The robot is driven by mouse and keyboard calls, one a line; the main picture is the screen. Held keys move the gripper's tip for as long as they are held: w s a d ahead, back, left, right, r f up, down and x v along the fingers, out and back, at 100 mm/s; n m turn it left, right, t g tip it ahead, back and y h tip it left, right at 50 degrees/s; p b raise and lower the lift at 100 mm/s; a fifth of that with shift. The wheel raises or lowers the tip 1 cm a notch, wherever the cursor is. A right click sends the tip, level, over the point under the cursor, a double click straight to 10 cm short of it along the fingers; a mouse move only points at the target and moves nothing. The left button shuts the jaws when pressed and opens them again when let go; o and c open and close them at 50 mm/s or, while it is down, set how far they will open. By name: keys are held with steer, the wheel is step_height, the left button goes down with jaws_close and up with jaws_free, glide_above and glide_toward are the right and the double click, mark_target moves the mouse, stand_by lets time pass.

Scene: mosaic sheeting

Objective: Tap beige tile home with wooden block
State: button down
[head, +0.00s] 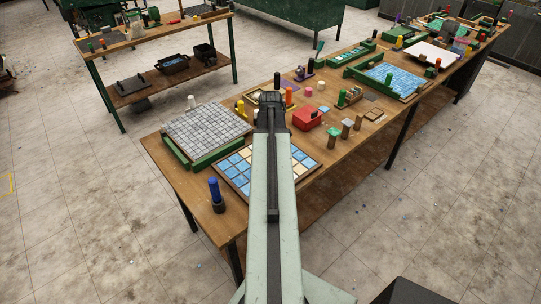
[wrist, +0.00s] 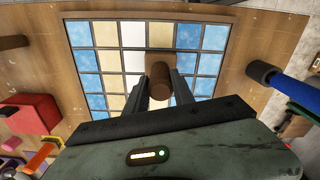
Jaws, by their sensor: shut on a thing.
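My gripper (wrist: 163,88) is shut on the brown wooden block (wrist: 162,75), with a dark finger on each side in the wrist view. The block is over the tile panel, a dark-framed grid (wrist: 88,68) of blue, beige and pale tiles. Beige tiles show in it, one at the top left (wrist: 108,35) and another lower left (wrist: 112,83). Whether the block touches a tile, and whether a tile under it sits proud, I cannot tell. In the head view my arm covers the middle of the panel (head: 230,171), and the block is hidden.
A blue-handled tool (head: 214,192) stands left of the panel; it also shows in the wrist view (wrist: 292,90). A grey mosaic sheet (head: 205,130) lies on a green frame behind.

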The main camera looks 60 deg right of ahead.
steer(key=shift+f+b, duration=0.55)
steer(key=shift+b, duration=0.05)
stand_by(1.6)
steer(key=shift+r, duration=0.15)
step_height(320, 180, up, 7)
steer(key=p, duration=0.7)
